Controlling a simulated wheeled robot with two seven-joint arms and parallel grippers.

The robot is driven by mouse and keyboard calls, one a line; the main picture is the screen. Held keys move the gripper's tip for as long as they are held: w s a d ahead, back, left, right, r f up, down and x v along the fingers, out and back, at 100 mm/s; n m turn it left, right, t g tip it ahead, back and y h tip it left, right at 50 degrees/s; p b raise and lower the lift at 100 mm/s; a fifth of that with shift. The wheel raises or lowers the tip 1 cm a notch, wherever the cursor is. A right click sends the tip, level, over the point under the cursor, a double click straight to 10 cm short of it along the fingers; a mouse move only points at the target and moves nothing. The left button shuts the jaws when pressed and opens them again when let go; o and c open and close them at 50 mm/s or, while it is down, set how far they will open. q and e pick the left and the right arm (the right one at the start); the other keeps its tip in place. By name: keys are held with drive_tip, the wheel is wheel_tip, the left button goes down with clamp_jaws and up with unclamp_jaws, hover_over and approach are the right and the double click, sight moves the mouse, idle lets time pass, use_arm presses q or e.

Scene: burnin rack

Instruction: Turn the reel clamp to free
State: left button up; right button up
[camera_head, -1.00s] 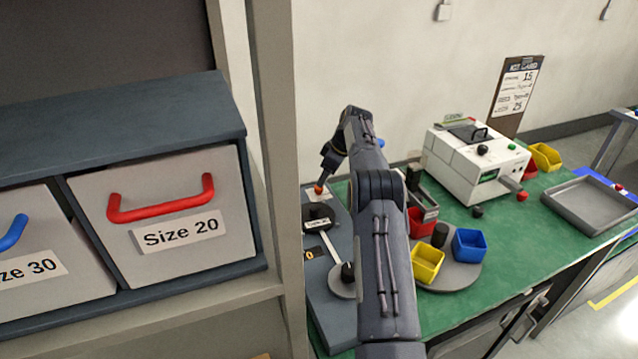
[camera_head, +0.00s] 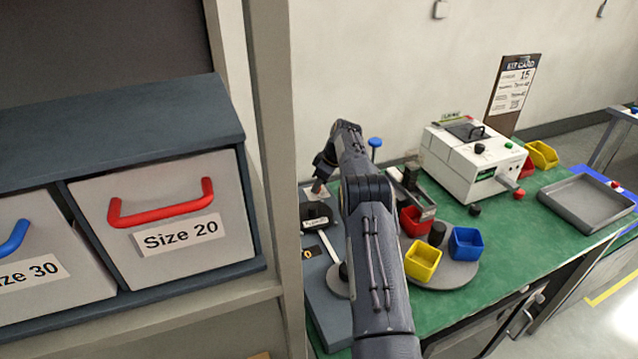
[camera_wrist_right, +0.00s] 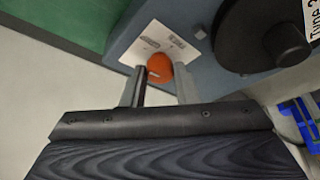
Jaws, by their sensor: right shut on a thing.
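The orange knob (camera_wrist_right: 160,68) of what looks like the reel clamp stands over a white printed card (camera_wrist_right: 159,45) on a blue-grey base (camera_wrist_right: 122,38) in the right wrist view. My right gripper (camera_wrist_right: 160,80) has one finger on each side of the knob and is shut on it. In the head view my right gripper (camera_head: 319,180) reaches down at the far end of the same base (camera_head: 325,310), and its fingers mostly hide the knob. The clamp's turned position cannot be read. My left gripper is not in view.
A black round part (camera_wrist_right: 268,35) sits beside the knob. The green bench (camera_head: 500,235) carries a turntable with red (camera_head: 412,222), yellow (camera_head: 422,262) and blue (camera_head: 466,243) bins, a white machine (camera_head: 470,165) and a grey tray (camera_head: 590,203). A drawer shelf (camera_head: 120,125) stands at left.

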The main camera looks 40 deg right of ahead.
drive_tip(key=shift+a+f+m+h+b, duration=0.1)
drive_tip(key=shift+m+h+b, duration=0.2)
drive_tip(key=shift+m+b, duration=0.65)
drive_tip(key=shift+a+m+t+h+b, duration=0.1)
drive_tip(key=shift+m+t+h+b, duration=0.2)
drive_tip(key=shift+m+b, duration=0.4)
drive_tip(key=shift+m+h, duration=0.4)
drive_tip(key=shift+m, duration=0.55)
drive_tip(key=shift+a+m+h+b, duration=0.1)
drive_tip(key=shift+m+h+b, duration=0.2)
drive_tip(key=shift+m, duration=0.6)
drive_tip(key=m+h, duration=0.1)
drive_tip(key=m, duration=0.3)
drive_tip(key=shift+a+r+h+p, duration=0.15)
drive_tip(key=shift+r+h+p, duration=0.05)
drive_tip(key=shift+h+p, duration=0.2)
drive_tip(key=m, duration=0.2)
drive_tip(key=m+g+h+p, duration=0.1)
drive_tip(key=m, duration=0.1)
drive_tip(key=shift+w+a+g, duration=0.1)
drive_tip(key=shift+w+g, duration=0.05)
drive_tip(key=shift+g, duration=0.15)
drive_tip(key=shift+m+g+h+p, duration=0.3)
drive_tip(key=shift+m+g+p, duration=0.15)
drive_tip(key=shift+m, duration=0.95)
drive_tip(key=o, duration=1)
drive_tip(key=shift+f, duration=0.1)
